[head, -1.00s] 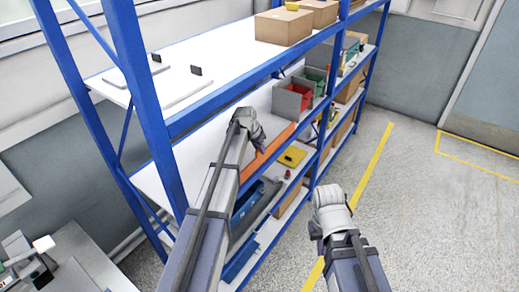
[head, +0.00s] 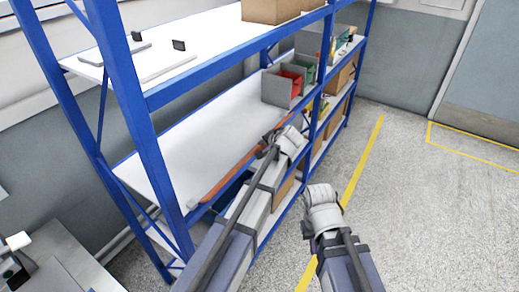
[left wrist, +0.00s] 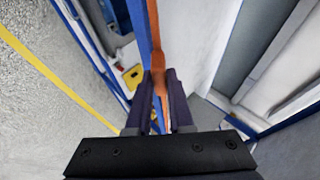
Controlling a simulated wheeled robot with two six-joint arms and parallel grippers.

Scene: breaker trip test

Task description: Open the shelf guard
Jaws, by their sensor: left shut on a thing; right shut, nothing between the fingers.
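The shelf guard is a long orange bar (head: 230,175) along the front edge of the middle shelf. It also shows in the left wrist view (left wrist: 155,35), running up from between the fingers. In the left wrist view the left fingers (left wrist: 160,88) are shut on the bar, one on each side. My right gripper (head: 322,200) is shut and empty, in front of the rack and apart from it; its fingertips are hard to make out.
The blue rack (head: 150,150) holds cardboard boxes (head: 270,10) on top and grey, red and green bins (head: 283,85) at the middle shelf's far end. The near middle shelf (head: 185,135) is bare. Floor right of the yellow line (head: 365,160) is clear.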

